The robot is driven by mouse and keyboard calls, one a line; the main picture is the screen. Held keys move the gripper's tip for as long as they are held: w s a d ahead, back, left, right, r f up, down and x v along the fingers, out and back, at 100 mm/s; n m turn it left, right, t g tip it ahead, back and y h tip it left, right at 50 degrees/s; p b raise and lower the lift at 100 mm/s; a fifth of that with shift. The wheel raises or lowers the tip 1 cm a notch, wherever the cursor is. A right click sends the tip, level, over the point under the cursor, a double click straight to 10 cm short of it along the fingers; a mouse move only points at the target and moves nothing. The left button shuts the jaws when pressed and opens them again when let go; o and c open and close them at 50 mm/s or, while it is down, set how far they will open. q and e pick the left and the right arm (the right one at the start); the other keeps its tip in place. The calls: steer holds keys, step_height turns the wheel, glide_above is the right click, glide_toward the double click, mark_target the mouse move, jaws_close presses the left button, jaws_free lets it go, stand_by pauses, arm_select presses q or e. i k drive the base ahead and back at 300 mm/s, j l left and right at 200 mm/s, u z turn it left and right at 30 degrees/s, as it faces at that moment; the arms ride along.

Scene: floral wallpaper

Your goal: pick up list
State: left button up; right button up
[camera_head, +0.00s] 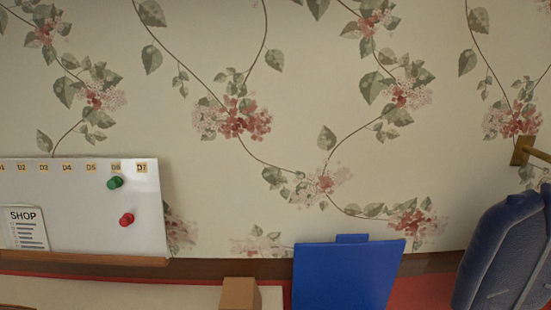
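The list is a small white sheet headed "SHOP" (26,228) with several printed lines. It is at the lower left of the head view, upright against the whiteboard (85,215), near the board's lower ledge. Its left side is close to the picture's edge. Neither of my grippers shows in this view.
A green pin (115,183) and a red pin (127,220) are on the whiteboard. A blue clipboard-like panel (346,275) stands at the bottom centre, beside a brown box (240,294). A dark blue bag or garment (503,250) hangs at the right below a wooden peg (523,151).

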mark_target(26, 223)
steer(key=u, duration=1.7)
steer(key=z, duration=2.2)
steer(key=u, duration=2.15)
steer(key=i+j+z, duration=0.15)
steer(key=i+l, duration=0.05)
